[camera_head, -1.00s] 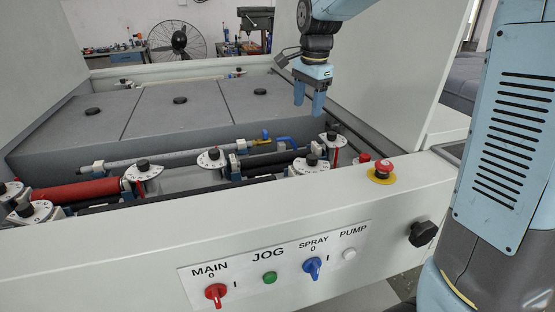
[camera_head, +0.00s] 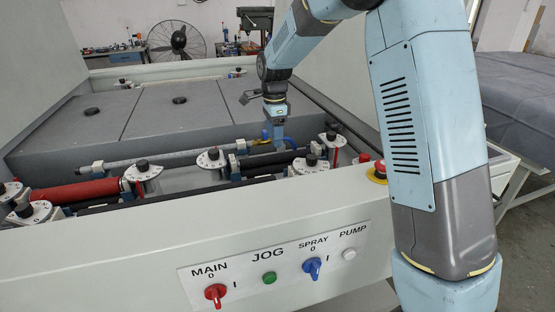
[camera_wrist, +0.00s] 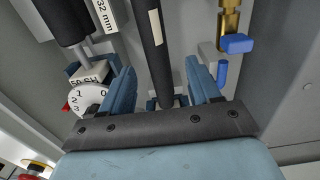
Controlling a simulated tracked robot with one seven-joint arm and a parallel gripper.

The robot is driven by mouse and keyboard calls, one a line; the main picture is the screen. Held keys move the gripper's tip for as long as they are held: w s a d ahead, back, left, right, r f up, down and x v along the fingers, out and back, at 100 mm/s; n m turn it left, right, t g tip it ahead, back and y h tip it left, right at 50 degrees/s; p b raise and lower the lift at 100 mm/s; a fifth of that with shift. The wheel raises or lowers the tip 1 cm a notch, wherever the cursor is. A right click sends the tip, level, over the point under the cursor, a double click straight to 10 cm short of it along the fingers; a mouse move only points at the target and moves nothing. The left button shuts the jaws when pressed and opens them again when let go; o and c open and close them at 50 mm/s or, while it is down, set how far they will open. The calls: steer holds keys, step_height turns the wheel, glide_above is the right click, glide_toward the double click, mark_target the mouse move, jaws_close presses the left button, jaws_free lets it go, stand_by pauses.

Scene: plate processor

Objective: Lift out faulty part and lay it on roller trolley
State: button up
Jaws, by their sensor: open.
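My gripper (camera_head: 279,138) is low over the right part of the machine's roller section, beside the blue-handled valve. In the wrist view, its two blue fingers (camera_wrist: 160,85) are apart. A dark roller (camera_wrist: 150,40) with a pale label runs between them in the picture; whether it touches either finger I cannot tell. In the head view, black rollers (camera_head: 262,160) lie in the open front bay, partly hidden by dial brackets. A red roller (camera_head: 82,191) lies at the left. I cannot tell which part is faulty. No roller trolley is recognisable.
White numbered dials (camera_head: 210,159) with black knobs stand along the bay. A brass valve with a blue handle (camera_wrist: 237,43) is close to the right finger. A red stop button (camera_head: 379,168) is on the front ledge. A grey-covered table (camera_head: 520,105) stands at the right.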

mark_target(276, 155)
steer(key=shift+s+d+f, duration=0.15)
steer(key=shift+f, duration=1.75)
steer(key=shift+s+d+f, duration=0.1)
steer(key=shift+s+f, duration=0.05)
steer(key=shift+f, duration=1.7)
jaws_close()
